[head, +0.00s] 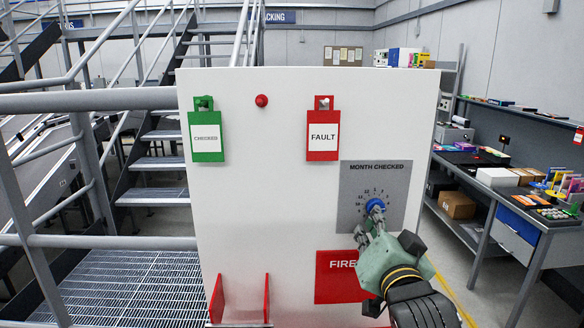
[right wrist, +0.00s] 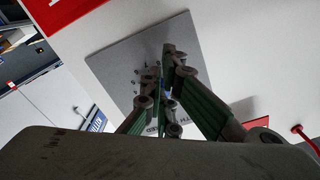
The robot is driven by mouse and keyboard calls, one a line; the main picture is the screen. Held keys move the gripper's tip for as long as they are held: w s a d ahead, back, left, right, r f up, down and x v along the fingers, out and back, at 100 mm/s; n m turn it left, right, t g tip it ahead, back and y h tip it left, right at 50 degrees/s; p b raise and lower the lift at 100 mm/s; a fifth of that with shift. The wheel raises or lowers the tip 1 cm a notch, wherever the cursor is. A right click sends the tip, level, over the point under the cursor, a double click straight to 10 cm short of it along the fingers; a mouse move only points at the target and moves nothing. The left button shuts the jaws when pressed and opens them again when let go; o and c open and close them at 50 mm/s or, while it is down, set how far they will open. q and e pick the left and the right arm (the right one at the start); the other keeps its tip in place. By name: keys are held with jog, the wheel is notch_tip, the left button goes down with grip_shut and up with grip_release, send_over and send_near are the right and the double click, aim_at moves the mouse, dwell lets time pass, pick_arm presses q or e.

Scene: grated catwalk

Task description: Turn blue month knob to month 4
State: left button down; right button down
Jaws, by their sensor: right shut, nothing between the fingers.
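The blue month knob (head: 375,204) is on the grey MONTH CHECKED plate (head: 352,178) on the white panel, with small numbers around it. My right gripper (head: 368,226) is shut and empty, its fingertips just below and in front of the knob in the head view. I cannot tell whether they touch it. In the right wrist view, the fingers (right wrist: 170,58) cover most of the knob, with only a trace of blue between them over the plate (right wrist: 115,55). The month that the knob points to is not readable. My left gripper is out of view.
The white panel (head: 270,190) also holds a green CHECKED tag (head: 207,135), a red FAULT tag (head: 322,135), a red button (head: 261,100) and a red FIRE sign (head: 335,285). Red brackets (head: 216,299) stick out low on the left. Railings stand left, a workbench (head: 540,215) right.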

jog(key=shift+r, duration=0.4)
jog(key=shift+w+f, duration=0.1)
dwell(0.3)
jog(key=shift+a+f, duration=0.15)
jog(key=shift+f, duration=0.1)
jog(key=shift+s+f+p, duration=0.2)
jog(key=shift+s+p, duration=0.05)
jog(key=shift+p, duration=0.05)
jog(key=s+p, duration=0.1)
jog(key=s, duration=0.4)
jog(key=shift+s+f, duration=0.1)
jog(key=shift+f, duration=0.05)
